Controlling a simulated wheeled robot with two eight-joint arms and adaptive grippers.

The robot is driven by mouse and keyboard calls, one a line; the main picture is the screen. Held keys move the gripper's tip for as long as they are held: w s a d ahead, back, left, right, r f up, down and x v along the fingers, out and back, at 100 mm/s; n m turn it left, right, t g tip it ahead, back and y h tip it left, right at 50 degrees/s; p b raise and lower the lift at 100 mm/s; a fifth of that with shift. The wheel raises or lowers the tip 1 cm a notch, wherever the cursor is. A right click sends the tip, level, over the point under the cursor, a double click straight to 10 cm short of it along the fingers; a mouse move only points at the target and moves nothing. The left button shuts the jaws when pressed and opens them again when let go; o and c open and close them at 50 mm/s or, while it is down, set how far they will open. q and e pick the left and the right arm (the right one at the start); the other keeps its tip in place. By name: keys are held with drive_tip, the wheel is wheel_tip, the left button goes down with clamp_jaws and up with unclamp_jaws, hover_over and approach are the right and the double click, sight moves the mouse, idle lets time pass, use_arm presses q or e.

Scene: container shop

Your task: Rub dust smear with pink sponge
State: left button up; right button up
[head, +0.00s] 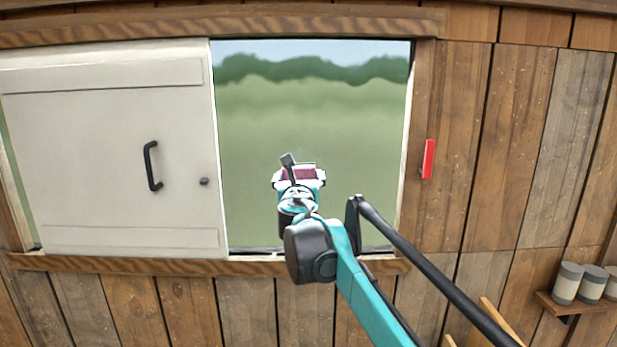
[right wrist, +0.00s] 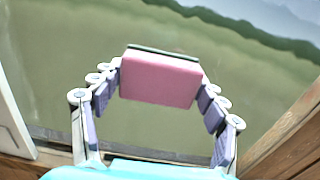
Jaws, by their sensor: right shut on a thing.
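The pink sponge (right wrist: 160,80) is a block with a dark green far face. It sits between the fingers of my right gripper (right wrist: 160,85), which is shut on it. In the head view my right gripper (head: 299,178) holds the sponge (head: 299,171) up in front of the window pane (head: 330,120), near its lower middle. The sponge's far face is mostly hidden, and I cannot tell whether it touches the glass. I cannot clearly make out a dust smear on the pane; the gripper and sponge cover part of it. My left gripper is not in view.
A white sliding panel (head: 105,190) with a black handle (head: 151,166) covers the left of the opening. The wooden frame (head: 160,264) borders the window. A red block (head: 428,159) is on the right wall. Several grey-and-white cans (head: 567,283) stand on a small shelf at lower right.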

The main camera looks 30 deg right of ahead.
drive_tip(key=shift+w+a, duration=0.2)
drive_tip(key=shift+a, duration=0.15)
drive_tip(key=shift+s, duration=0.15)
drive_tip(key=shift+v, duration=2.95)
drive_tip(key=v, duration=0.3)
drive_tip(key=shift+p, duration=0.35)
